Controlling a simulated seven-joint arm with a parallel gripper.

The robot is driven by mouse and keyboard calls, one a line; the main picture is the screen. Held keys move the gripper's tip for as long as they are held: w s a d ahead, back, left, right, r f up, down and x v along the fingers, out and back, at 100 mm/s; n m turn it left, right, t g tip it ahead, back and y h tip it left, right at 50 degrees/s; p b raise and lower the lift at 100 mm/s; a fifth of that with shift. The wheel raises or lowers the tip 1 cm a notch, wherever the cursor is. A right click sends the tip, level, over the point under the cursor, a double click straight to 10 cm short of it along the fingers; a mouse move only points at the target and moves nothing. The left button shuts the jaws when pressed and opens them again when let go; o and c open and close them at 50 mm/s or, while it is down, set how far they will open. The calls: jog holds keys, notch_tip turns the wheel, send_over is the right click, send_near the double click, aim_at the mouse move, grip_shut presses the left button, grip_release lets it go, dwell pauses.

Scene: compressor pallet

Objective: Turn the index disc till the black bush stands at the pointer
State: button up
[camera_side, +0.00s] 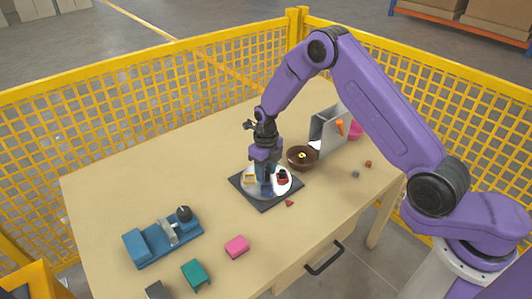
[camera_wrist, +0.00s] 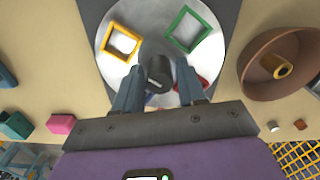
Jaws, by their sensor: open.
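The white index disc (camera_side: 262,194) lies on a dark square plate (camera_side: 240,184) on the table. In the wrist view the disc (camera_wrist: 112,72) bears a yellow square frame (camera_wrist: 122,41) and a green one (camera_wrist: 187,28); red and blue parts are mostly hidden by my fingers. A small dark piece, probably the black bush (camera_side: 283,173), shows by red at the disc's right. A small red triangle, perhaps the pointer (camera_side: 290,203), lies at the plate's front right edge. My gripper (camera_wrist: 159,78) is open and low over the disc, fingers either side of a dark upright cylinder (camera_wrist: 158,72); I cannot tell whether they touch it.
A brown bowl (camera_side: 302,158) holding a yellow ring stands close behind the plate to the right, near a grey bin (camera_side: 322,132). A blue fixture (camera_side: 162,240), a pink block (camera_side: 237,246) and a teal block (camera_side: 196,273) lie toward the front.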

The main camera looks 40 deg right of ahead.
notch_tip(320, 180, up, 17)
dwell(0.4)
jog(key=shift+c, duration=0.3)
